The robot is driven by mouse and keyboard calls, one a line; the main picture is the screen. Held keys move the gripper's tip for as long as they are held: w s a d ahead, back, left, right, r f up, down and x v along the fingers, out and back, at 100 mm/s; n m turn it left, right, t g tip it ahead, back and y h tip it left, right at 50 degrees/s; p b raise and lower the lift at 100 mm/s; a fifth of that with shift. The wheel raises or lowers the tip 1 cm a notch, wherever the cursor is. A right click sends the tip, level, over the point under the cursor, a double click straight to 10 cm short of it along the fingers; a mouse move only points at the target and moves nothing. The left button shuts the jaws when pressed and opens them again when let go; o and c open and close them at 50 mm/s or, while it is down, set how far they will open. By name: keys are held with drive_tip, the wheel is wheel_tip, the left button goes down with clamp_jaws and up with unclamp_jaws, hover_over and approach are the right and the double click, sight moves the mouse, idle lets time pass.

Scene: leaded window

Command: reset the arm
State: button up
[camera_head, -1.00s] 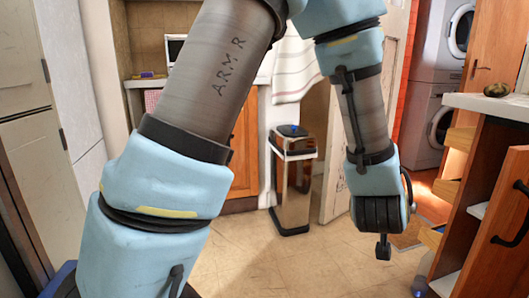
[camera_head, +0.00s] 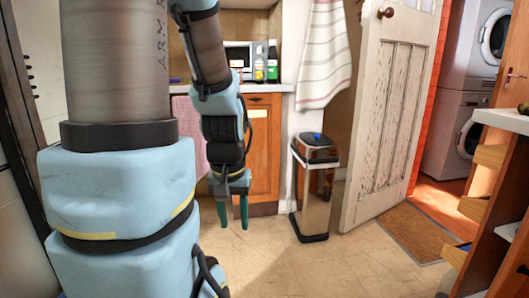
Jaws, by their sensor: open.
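My arm fills the left half of the head view, with its thick grey and light-blue links upright in front. My gripper (camera_head: 232,208) hangs at the arm's end, left of the middle, pointing down with two teal fingers apart. Nothing shows between the fingers. It hangs in front of the orange wooden cabinet, above the tiled floor. My arm hides part of the counter and cabinets behind it.
A metal bin (camera_head: 314,195) with a dark lid stands on the floor right of my gripper. An open white door (camera_head: 396,110) and a brown doormat (camera_head: 410,232) lie beyond it. Open drawers (camera_head: 474,208) jut out at right. The middle floor (camera_head: 290,265) is clear.

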wheel_tip(320, 180, up, 23)
drive_tip(key=p, duration=2.1)
drive_tip(key=shift+f, duration=0.2)
